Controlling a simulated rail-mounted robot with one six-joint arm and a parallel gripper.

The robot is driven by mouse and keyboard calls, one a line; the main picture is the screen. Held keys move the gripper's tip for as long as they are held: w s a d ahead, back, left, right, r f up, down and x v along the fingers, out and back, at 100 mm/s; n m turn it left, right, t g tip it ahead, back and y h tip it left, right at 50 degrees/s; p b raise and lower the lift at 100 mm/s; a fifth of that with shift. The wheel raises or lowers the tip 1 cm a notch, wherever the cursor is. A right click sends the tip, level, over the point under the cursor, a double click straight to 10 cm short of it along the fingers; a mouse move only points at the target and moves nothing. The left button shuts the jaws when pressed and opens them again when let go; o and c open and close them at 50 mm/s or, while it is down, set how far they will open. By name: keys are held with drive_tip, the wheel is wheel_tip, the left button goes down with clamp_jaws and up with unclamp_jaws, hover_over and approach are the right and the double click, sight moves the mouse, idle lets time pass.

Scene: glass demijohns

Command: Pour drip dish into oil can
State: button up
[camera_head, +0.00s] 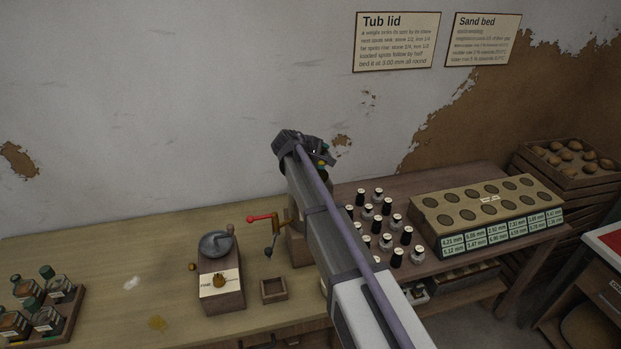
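My gripper (322,154) is at the end of my raised arm, in front of the wall above the bench. I see it from behind, so its fingers and anything between them are mostly hidden. A small dark round shape with a yellowish spot shows just below it, too small to make out. A small square wooden dish (273,297) stands on the bench, left of my arm; I cannot tell if it is the drip dish. I cannot pick out an oil can; my arm hides part of the bench.
A wooden mill (221,292) and a red-handled crank (262,217) stand left of my arm. Several dark-capped bottles (397,258) and a holed block (487,207) stand to its right. A jar tray (72,322) is at far left. The bench (110,255) is clear behind the jars.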

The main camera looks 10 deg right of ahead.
sight(322, 155)
drive_tip(key=shift+s+a+t+h+b, duration=0.2)
drive_tip(key=shift+t+h+b, duration=0.4)
drive_tip(key=shift+b, duration=0.5)
drive_tip(key=shift+s+a+t+h+b, duration=0.15)
drive_tip(key=shift+t+h+b, duration=0.25)
drive_tip(key=shift+h+b, duration=0.55)
idle(0.7)
drive_tip(key=shift+s+a+t+h+b, duration=0.3)
drive_tip(key=shift+a+b, duration=0.15)
drive_tip(key=shift+b, duration=0.3)
drive_tip(key=shift+s+a+t+h+b, duration=0.25)
drive_tip(key=shift+a+b, duration=0.2)
drive_tip(key=shift+b, duration=0.25)
drive_tip(key=shift+r+h, duration=0.3)
